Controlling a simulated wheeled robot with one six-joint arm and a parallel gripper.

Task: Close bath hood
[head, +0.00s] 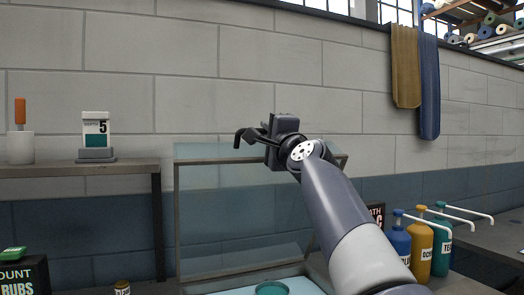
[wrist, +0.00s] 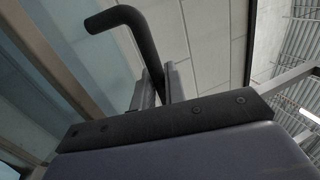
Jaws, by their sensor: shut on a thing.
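The bath hood (head: 225,210) is a clear glass panel in a brown-grey frame. It stands raised, close to upright, above the bath (head: 225,291), whose pale blue inside shows at the bottom edge of the head view. My gripper (head: 260,134) is at the hood's top edge, shut on the dark bent hood handle (head: 239,138). In the wrist view the handle (wrist: 128,22) runs down between the two fingers of my gripper (wrist: 161,88), and its bent end sticks out. My arm hides the hood's right side.
A shelf (head: 60,170) at left holds a white dispenser marked 5 (head: 95,130) and a cup with an orange-handled tool (head: 20,140). Blue, yellow and teal pump bottles (head: 420,247) stand right of my arm. Cloths (head: 428,85) hang on the wall. A teal round thing (head: 271,288) shows in the bath.

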